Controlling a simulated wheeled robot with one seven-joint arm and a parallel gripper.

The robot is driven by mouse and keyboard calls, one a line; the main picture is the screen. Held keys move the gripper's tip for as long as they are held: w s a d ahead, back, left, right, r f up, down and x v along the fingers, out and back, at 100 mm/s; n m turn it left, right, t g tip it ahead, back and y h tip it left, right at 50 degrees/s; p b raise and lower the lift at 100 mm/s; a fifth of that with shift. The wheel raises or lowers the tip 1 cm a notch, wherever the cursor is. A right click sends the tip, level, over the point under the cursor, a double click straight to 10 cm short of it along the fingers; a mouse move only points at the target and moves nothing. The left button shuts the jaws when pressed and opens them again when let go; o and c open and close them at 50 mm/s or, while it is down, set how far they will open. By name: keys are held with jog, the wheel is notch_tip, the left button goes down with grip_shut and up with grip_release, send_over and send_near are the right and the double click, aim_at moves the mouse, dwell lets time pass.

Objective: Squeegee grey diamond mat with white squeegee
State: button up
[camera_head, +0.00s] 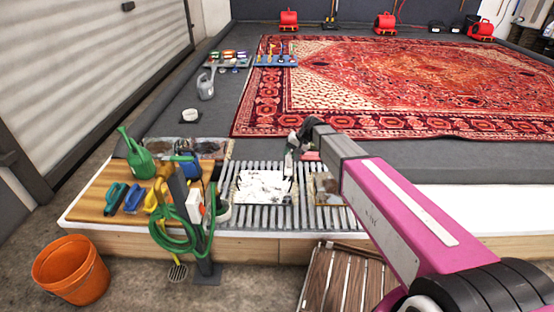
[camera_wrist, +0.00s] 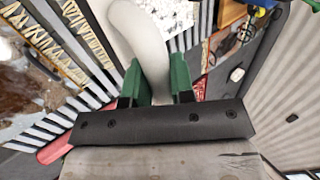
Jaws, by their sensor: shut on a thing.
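My gripper (camera_wrist: 158,90) has green fingers and is shut on a thick white handle (camera_wrist: 146,35), which I take as the white squeegee. In the head view my gripper (camera_head: 289,163) is low over the slatted rack's back edge. A red bar shows on both sides behind the gripper in the wrist view; whether it belongs to the squeegee I cannot tell. A white, dark-blotched mat (camera_head: 263,187) lies on the rack, just left of the gripper. A tan-bordered, brown-stained mat (camera_wrist: 40,55) lies right of it, partly behind my arm in the head view. No diamond pattern is legible.
The slatted rack (camera_head: 225,185) has bare slats between the mats. Left stand a green watering can (camera_head: 136,155), brushes on a wooden board (camera_head: 95,190) and a green hose (camera_head: 178,235) on a post. An orange bucket (camera_head: 70,270) is on the floor. A red rug (camera_head: 400,85) lies behind.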

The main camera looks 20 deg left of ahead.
jog(key=x, duration=1)
jog(key=shift+d, duration=0.25)
